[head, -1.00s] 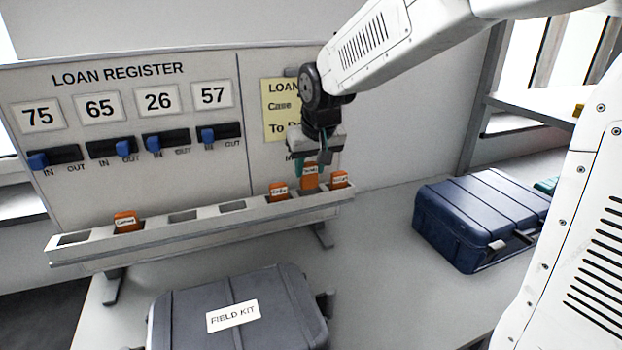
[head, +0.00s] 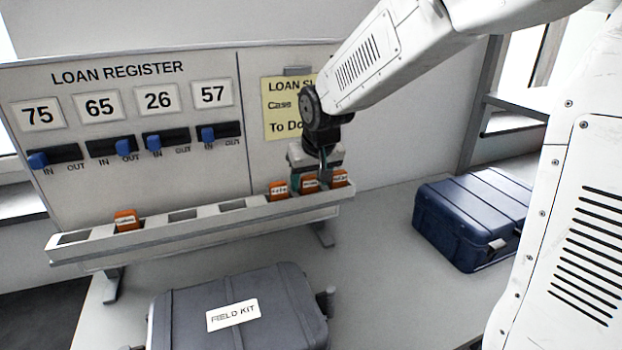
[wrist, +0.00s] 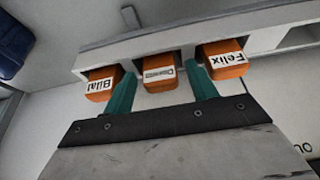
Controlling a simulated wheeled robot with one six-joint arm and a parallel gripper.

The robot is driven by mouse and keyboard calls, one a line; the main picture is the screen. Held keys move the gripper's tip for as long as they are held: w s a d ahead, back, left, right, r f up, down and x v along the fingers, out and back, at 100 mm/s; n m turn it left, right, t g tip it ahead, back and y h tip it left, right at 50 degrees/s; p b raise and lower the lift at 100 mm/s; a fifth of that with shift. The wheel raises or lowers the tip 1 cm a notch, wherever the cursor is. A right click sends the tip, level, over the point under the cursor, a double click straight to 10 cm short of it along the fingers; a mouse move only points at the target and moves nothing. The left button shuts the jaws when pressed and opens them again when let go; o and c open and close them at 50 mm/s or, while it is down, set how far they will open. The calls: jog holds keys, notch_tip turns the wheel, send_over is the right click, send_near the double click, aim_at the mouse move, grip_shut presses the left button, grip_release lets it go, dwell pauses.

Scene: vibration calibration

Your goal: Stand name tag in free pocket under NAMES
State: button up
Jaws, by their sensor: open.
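An orange name tag (head: 310,185) with a white label stands in a pocket near the right end of the grey rail (head: 150,240), between two other orange tags. The left neighbour (head: 278,190) reads Felix in the wrist view (wrist: 225,60); the right one (head: 340,179) reads Bilal there (wrist: 103,84). The middle tag's label (wrist: 158,74) is too blurred to read. My gripper (head: 312,176) is open, with its teal fingers on either side of the middle tag, as the wrist view shows (wrist: 163,82). My wrist hides the NAMES heading.
Another orange tag (head: 126,221) stands further left in the rail, among empty pockets. A grey FIELD KIT case (head: 285,310) lies in front of the rail. A blue case (head: 470,215) is at right. The LOAN REGISTER board (head: 120,185) with blue sliders rises behind.

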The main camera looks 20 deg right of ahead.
jog(key=v, duration=1.2)
jog(key=s+d+f+g, duration=0.1)
jog(key=s+f, duration=0.2)
jog(key=s, duration=1)
jog(key=s+d+f+g, duration=0.2)
jog(key=s+f, duration=0.1)
jog(key=s, duration=1.1)
jog(key=shift+s+f, duration=0.15)
jog(key=shift+s, duration=0.15)
jog(key=shift+d, duration=0.1)
